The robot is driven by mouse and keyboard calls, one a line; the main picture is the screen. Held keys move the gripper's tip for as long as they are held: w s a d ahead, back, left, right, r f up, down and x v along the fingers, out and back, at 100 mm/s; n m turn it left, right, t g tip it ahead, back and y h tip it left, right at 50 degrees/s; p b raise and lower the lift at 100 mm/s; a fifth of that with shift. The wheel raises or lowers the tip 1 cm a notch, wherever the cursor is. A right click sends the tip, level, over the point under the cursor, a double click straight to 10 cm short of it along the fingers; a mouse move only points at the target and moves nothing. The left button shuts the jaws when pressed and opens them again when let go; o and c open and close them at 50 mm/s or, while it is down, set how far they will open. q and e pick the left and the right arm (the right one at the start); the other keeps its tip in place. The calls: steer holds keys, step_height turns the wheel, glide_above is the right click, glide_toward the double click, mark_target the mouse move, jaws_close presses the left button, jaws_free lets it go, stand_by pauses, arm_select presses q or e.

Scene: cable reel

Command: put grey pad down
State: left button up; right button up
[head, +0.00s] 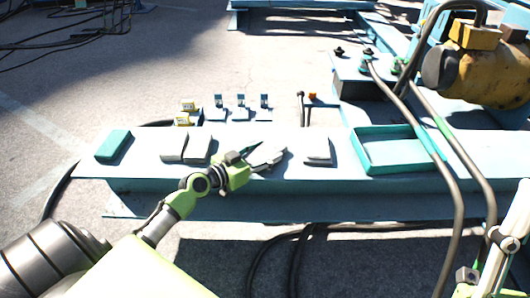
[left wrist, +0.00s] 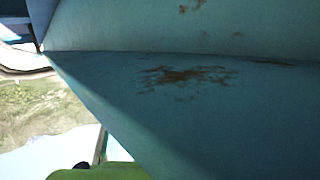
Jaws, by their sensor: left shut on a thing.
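My left gripper (head: 246,157) is over the middle of the long teal bench in the head view, shut on a grey pad (head: 268,157). The held pad looks tilted and close to the bench top; whether it touches is unclear. Another grey pad (head: 318,152) lies to its right. Two more grey pads, one (head: 173,148) and another (head: 198,149), lie side by side to its left. In the left wrist view, a green part of my gripper (left wrist: 100,172) shows at the bottom edge; the pad cannot be made out there. My right gripper is not clearly seen.
A teal block (head: 113,145) lies at the bench's left end. A shallow teal tray (head: 395,152) stands at the right. Small upright pieces (head: 241,106) stand behind the bench. Thick cables (head: 440,130) arch over the right side, near a yellow motor (head: 490,70).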

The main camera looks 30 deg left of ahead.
arm_select(q)
steer(key=o, duration=1.1)
steer(key=shift+o, duration=0.2)
